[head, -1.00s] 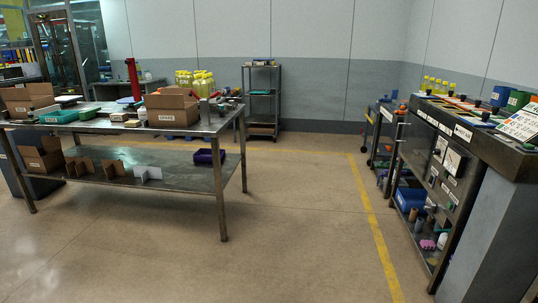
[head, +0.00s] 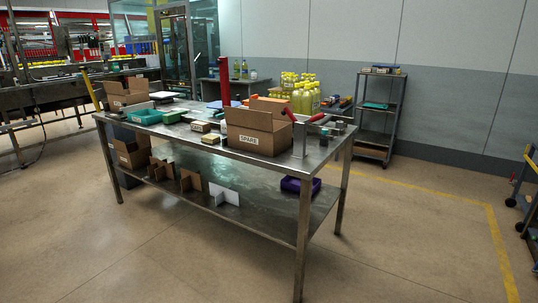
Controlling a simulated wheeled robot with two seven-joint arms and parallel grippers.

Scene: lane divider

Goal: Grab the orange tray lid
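I cannot make out the orange tray lid for certain. A small orange patch (head: 283,97) shows behind the open cardboard box marked SPARE (head: 254,132) on the steel table (head: 262,162), mostly hidden by the box; I cannot tell what it is. Neither of my grippers is in view.
A shelf rack (head: 381,115) stands behind.

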